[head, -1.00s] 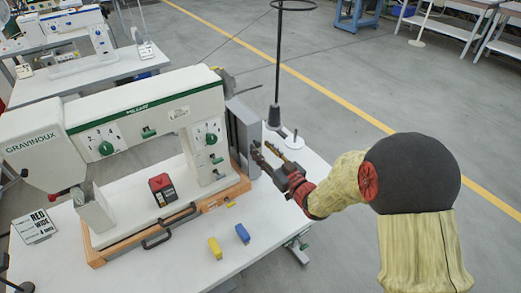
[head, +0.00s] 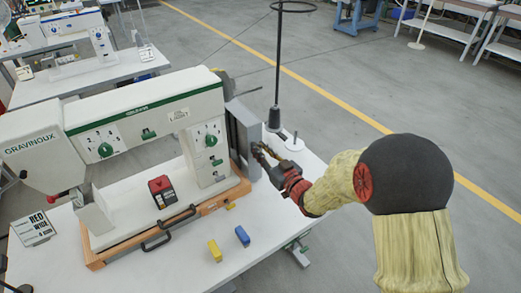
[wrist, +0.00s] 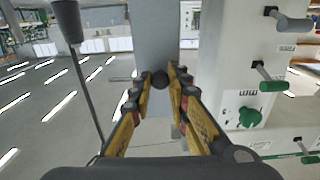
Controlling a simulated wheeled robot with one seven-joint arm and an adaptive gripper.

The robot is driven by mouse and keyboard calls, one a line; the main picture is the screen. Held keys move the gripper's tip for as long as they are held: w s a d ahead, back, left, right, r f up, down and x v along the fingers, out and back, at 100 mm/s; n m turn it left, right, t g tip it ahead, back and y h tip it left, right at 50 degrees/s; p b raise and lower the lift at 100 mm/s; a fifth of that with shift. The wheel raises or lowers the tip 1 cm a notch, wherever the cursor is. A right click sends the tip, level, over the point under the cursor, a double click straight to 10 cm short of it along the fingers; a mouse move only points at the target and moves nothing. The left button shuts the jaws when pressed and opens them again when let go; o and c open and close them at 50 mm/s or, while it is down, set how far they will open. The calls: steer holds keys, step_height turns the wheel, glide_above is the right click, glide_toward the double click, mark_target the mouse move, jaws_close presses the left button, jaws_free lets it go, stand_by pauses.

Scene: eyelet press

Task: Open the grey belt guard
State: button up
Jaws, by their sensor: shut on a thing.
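The grey belt guard (head: 243,130) is an upright grey panel at the right end of the white machine (head: 140,125). In the wrist view the guard (wrist: 166,35) fills the middle as a tall grey strip, with a round dark knob (wrist: 160,80) on its face. My gripper (head: 262,153) is at the guard's right side. In the wrist view my gripper (wrist: 160,82) has its yellow-and-black fingers closed on either side of the knob. The guard stands close against the machine's end. Its hinge side is not clear to me.
A thread stand (head: 276,110) with a tall rod rises just behind the guard. A yellow block (head: 215,250) and a blue block (head: 242,235) lie on the white table. Green dial and lever controls (wrist: 250,117) sit right of my fingers in the wrist view. Open floor lies to the right.

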jaws_close()
steer(key=w+d, duration=0.6)
steer(key=d, duration=0.3)
steer(key=shift+w+d, duration=0.25)
steer(key=shift+d, duration=0.1)
steer(key=o, duration=0.7)
jaws_free()
steer(key=shift+o, duration=0.5)
